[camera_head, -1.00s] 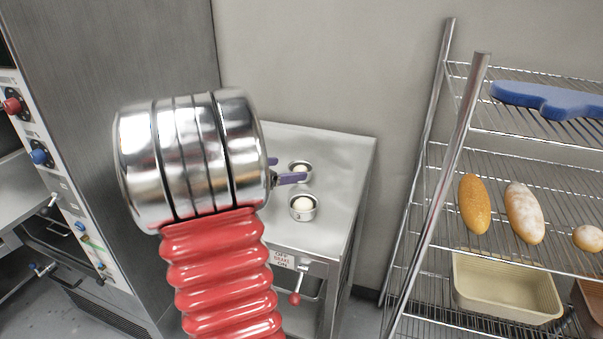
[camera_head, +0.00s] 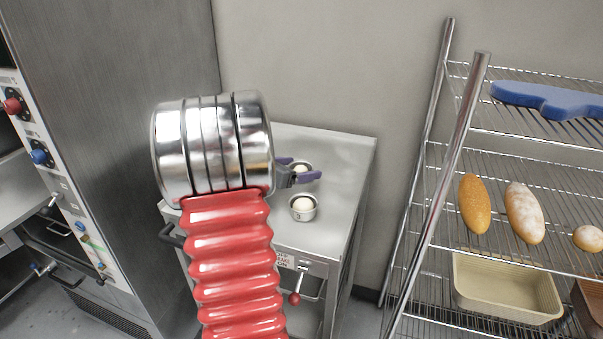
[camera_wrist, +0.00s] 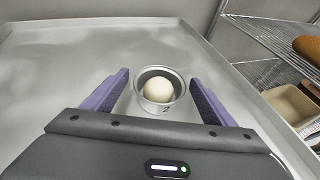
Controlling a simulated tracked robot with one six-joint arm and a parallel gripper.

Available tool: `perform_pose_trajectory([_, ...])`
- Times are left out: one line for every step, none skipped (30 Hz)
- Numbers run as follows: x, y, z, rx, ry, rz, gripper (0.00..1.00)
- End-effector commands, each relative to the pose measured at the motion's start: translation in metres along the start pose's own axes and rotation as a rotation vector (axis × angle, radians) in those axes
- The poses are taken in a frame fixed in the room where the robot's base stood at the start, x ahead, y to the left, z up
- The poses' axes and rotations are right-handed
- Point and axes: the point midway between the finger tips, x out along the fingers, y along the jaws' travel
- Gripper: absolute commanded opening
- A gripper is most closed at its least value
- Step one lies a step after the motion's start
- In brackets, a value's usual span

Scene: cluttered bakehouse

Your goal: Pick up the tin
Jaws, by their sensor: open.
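Two small round metal tins, each holding a pale dough ball, stand on the steel table. The farther tin (camera_head: 307,163) is partly hidden by my gripper (camera_head: 297,169) in the head view. In the wrist view a tin (camera_wrist: 150,105) with its dough ball (camera_wrist: 158,90) stands upright between the two purple fingers of my gripper (camera_wrist: 158,80). The fingers are spread, with a gap on each side of the tin. The nearer tin (camera_head: 303,215) stands just in front of the gripper in the head view; I cannot make it out in the wrist view.
The steel table (camera_head: 335,160) has a raised edge and is mostly bare around the tins. A wire rack (camera_head: 440,150) with loaves, a cream loaf pan (camera_head: 505,290) and a blue object (camera_head: 548,98) stands right. A tall steel oven (camera_head: 120,100) stands left.

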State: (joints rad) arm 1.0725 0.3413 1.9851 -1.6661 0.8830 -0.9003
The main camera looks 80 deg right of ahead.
Motion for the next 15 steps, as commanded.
perform_pose_trajectory([0.0054, -0.0005, -0.0005, 0.000, 0.001, -0.001, 0.79])
perform_pose_trajectory([0.0071, -0.0003, -0.0006, 0.000, 0.001, -0.001, 0.79])
perform_pose_trajectory([0.0085, -0.0002, -0.0005, 0.000, 0.001, 0.000, 0.79])
perform_pose_trajectory([0.0091, -0.0002, -0.0005, 0.000, 0.001, 0.000, 0.79])
perform_pose_trajectory([0.0093, -0.0001, -0.0004, 0.000, 0.001, 0.001, 0.79])
perform_pose_trajectory([0.0093, -0.0001, -0.0003, 0.000, 0.001, 0.001, 0.79])
perform_pose_trajectory([0.0092, -0.0001, -0.0003, 0.000, 0.001, 0.001, 0.79])
perform_pose_trajectory([0.0092, -0.0001, -0.0003, 0.000, 0.001, 0.001, 0.79])
perform_pose_trajectory([0.0092, -0.0001, -0.0003, 0.000, 0.001, 0.001, 0.79])
perform_pose_trajectory([0.0092, -0.0002, -0.0003, 0.000, 0.001, 0.001, 0.79])
perform_pose_trajectory([0.0091, -0.0002, -0.0003, 0.000, 0.001, 0.001, 0.79])
perform_pose_trajectory([0.0091, -0.0002, -0.0003, 0.000, 0.001, 0.000, 0.79])
perform_pose_trajectory([0.0091, -0.0003, -0.0002, 0.000, 0.001, 0.000, 0.79])
perform_pose_trajectory([0.0091, -0.0003, -0.0002, 0.000, 0.001, 0.000, 0.79])
perform_pose_trajectory([0.0092, -0.0004, -0.0002, 0.000, 0.001, 0.000, 0.79])
